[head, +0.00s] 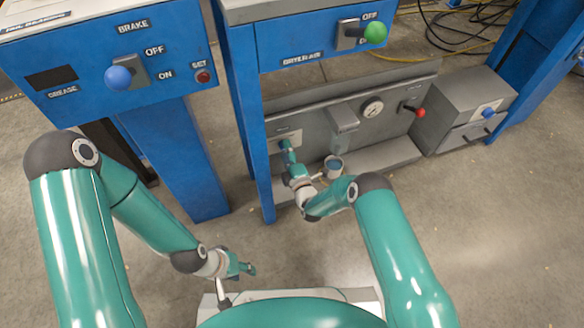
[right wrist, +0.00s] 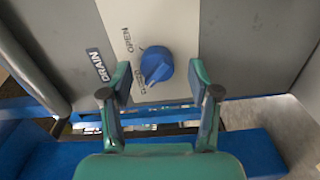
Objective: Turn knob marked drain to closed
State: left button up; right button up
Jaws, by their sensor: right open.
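In the right wrist view the blue drain knob (right wrist: 156,65) sits on a pale plate (right wrist: 180,25) with OPEN and CLOSED printed beside it and a DRAIN label (right wrist: 97,65) to the left. CLOSED is partly covered by a finger. I cannot tell exactly which mark the knob points to. My right gripper (right wrist: 160,78) is open, with one finger on each side of the knob in the picture; contact is not clear. In the head view my right gripper (head: 287,152) is at the plate and hides the knob. My left gripper (head: 243,269) hangs low, away from the panels; its opening is unclear.
A blue brake panel (head: 100,60) with a blue-balled lever (head: 118,78) stands left. A panel with a green-balled lever (head: 375,32) overhangs behind my right gripper. A cup (head: 334,167), gauge (head: 373,109) and red-balled lever (head: 420,112) are right of it. Floor in front is clear.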

jog(key=v, duration=1.1)
jog(key=shift+s, duration=0.25)
jog(key=w+d+r+m+g+h+p, duration=0.2)
jog(key=d+r+m+p, duration=0.15)
jog(key=d+r, duration=0.6)
jog(key=s+a+f+m+g, duration=0.1)
jog(key=s+f+m+g, duration=0.2)
jog(key=s+m+g, duration=0.65)
jog(key=s+a+f+m+g, duration=0.1)
jog(key=s+f+m+g, duration=0.3)
jog(key=s+m, duration=1.05)
jog(key=s+r+n+p, duration=0.2)
jog(key=r+p, duration=1.7)
jog(key=s+r+n+g+p, duration=0.1)
jog(key=s+r+n+p, duration=0.1)
jog(key=r+p, duration=1.7)
jog(key=shift+s+d+r+n+p, duration=0.25)
jog(key=shift+s+r+n+p, duration=0.1)
jog(key=shift+r+n, duration=0.15)
